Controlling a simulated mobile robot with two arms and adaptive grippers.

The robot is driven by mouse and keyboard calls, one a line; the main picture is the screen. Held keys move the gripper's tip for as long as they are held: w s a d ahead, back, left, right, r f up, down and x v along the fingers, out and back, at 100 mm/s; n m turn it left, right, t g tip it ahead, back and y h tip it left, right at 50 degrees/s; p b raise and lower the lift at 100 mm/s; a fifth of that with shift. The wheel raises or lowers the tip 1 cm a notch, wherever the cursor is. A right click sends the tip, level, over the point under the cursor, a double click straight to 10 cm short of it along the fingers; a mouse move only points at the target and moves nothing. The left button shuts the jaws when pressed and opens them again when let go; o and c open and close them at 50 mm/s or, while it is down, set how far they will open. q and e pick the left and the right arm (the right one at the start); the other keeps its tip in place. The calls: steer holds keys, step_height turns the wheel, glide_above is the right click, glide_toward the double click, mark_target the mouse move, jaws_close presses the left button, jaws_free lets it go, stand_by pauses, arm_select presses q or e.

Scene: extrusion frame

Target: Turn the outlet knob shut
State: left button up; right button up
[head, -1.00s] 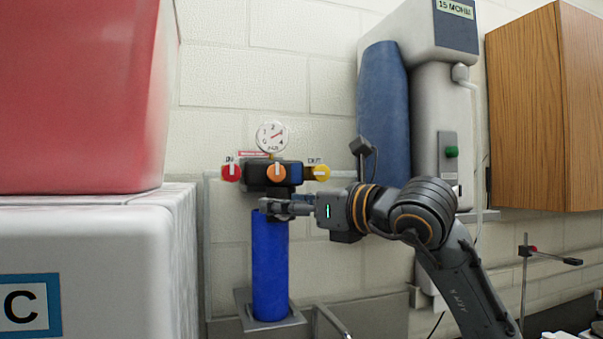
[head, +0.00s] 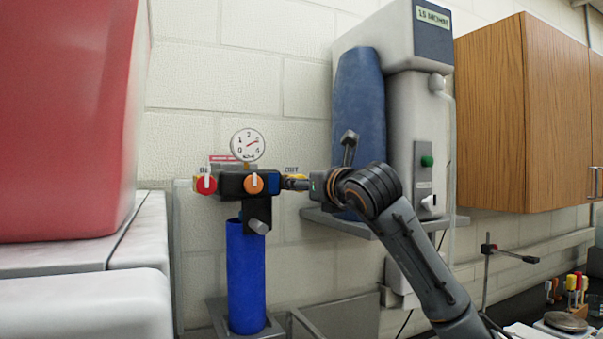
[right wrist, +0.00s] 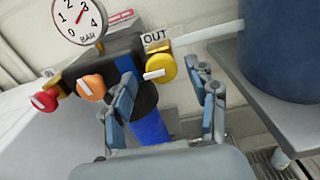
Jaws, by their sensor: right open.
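The outlet knob is yellow with a white handle bar, beside the OUT label. In the right wrist view the outlet knob (right wrist: 164,69) shows clearly, its bar lying nearly level in the picture. My right gripper (right wrist: 165,88) is open there, with one finger to each side of the knob; I see no finger closed on it. In the head view my right gripper (head: 297,184) comes to the knob from the right and mostly hides it. A red knob (head: 207,184) and an orange knob (head: 254,184) have upright bars. My left gripper is out of view.
A round gauge (head: 247,145) sits above the dark manifold, and a blue cylinder (head: 246,275) stands below. A large blue tank (head: 358,125) on a grey shelf is close at right. White boxes and a red container (head: 65,120) fill the left.

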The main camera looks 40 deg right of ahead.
steer(key=shift+p+x, duration=0.3)
steer(key=shift+x, duration=0.75)
steer(key=c, duration=1.1)
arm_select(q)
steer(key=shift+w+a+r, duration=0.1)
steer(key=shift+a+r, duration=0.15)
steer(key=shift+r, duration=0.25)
